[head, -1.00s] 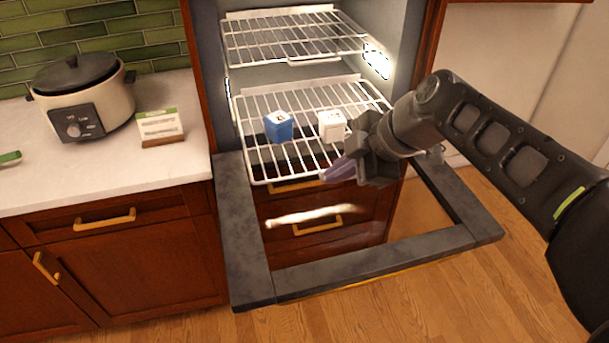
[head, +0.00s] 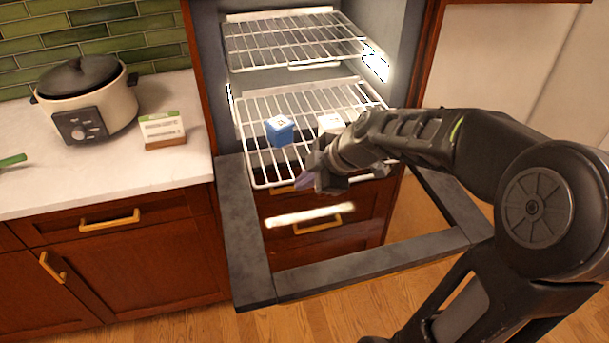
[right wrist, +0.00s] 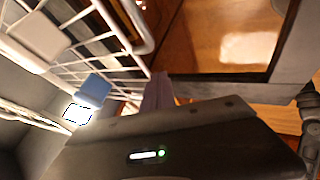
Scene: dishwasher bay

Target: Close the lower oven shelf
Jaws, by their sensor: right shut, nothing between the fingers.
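The lower oven shelf (head: 262,163) is a white wire rack that sticks out of the oven over the lowered door. A blue block (head: 280,131) and a white block (head: 331,123) rest on it. The gripper and forearm hide the shelf's front right part. In the right wrist view, the finger (right wrist: 157,92) shows beside the shelf's wires (right wrist: 118,30), with the blue block (right wrist: 94,90) behind. My left gripper is not in view.
The upper rack (head: 290,45) sits above, inside the oven. The dark frame of the lowered oven door (head: 360,263) lies open below the shelf. A counter at left holds a rice cooker (head: 88,100) and a small card (head: 162,129).

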